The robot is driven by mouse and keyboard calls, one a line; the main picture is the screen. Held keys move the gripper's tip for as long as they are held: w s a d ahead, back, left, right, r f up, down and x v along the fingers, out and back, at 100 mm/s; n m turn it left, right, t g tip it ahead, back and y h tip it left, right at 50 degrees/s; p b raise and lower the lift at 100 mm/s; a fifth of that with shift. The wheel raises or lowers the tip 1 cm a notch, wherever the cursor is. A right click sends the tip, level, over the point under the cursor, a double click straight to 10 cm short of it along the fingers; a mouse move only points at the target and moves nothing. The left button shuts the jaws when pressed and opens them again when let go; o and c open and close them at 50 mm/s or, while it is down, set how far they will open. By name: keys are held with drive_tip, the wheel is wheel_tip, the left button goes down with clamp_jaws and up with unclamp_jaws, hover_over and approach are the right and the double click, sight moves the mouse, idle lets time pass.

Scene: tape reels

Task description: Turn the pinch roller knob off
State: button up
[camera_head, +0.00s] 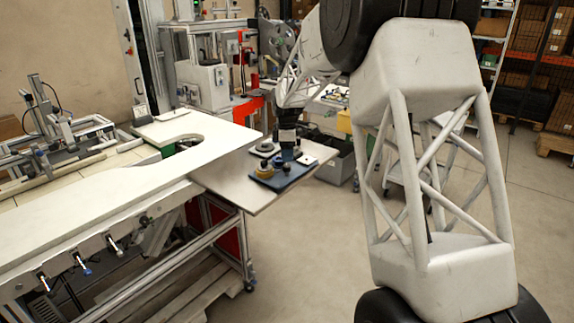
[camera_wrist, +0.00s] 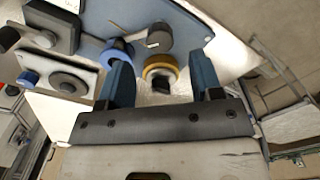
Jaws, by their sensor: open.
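A blue panel (camera_wrist: 195,18) with round parts on it lies on a grey plate and also shows in the head view (camera_head: 289,181). In the wrist view a dark grey knob (camera_wrist: 160,36) with a pale mark stands on it. Beside it are a yellow ring (camera_wrist: 154,72) with a dark centre and a blue round part (camera_wrist: 113,48). I cannot tell for certain which is the pinch roller knob, or its setting. My gripper (camera_wrist: 161,66) is open, its two blue fingers either side of the yellow ring in that view. It is above the panel in the head view (camera_head: 287,152).
Other dark round knobs on pale and blue-grey blocks (camera_wrist: 72,82) lie at the left of the wrist view. The grey plate (camera_head: 228,180) juts out from a white workbench (camera_head: 100,205) with a curved cutout. Open floor lies to the right of the plate.

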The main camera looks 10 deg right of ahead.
sight(287, 165)
drive_tip(key=shift+f, duration=2.55)
drive_tip(key=c, duration=0.9)
